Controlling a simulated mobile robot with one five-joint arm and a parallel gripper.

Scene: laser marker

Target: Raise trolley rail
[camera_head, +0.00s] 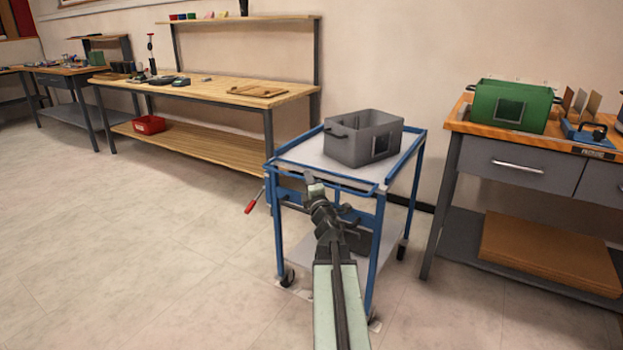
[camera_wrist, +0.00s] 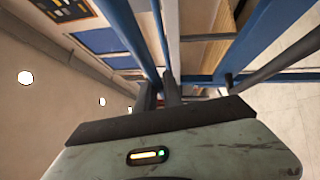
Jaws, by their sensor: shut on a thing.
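A blue-framed trolley (camera_head: 278,225) stands in the middle of the head view, with a pale top shelf and a lower shelf. Its blue rail (camera_head: 340,180) runs along the near side at about shelf height. My gripper (camera_head: 313,182) is at this near side, shut on the rail; the exact contact is small and partly hidden by my wrist. In the wrist view, dark fingers (camera_wrist: 170,88) reach in among blue bars (camera_wrist: 125,30), and the gripped part is mostly hidden.
A grey bin (camera_head: 362,140) stands on the trolley top. A red-tipped lever (camera_head: 251,204) sticks out at the trolley's left. A workbench (camera_head: 222,92) stands behind left; another bench (camera_head: 497,162) with a green bin (camera_head: 513,107) stands right. Floor at left is clear.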

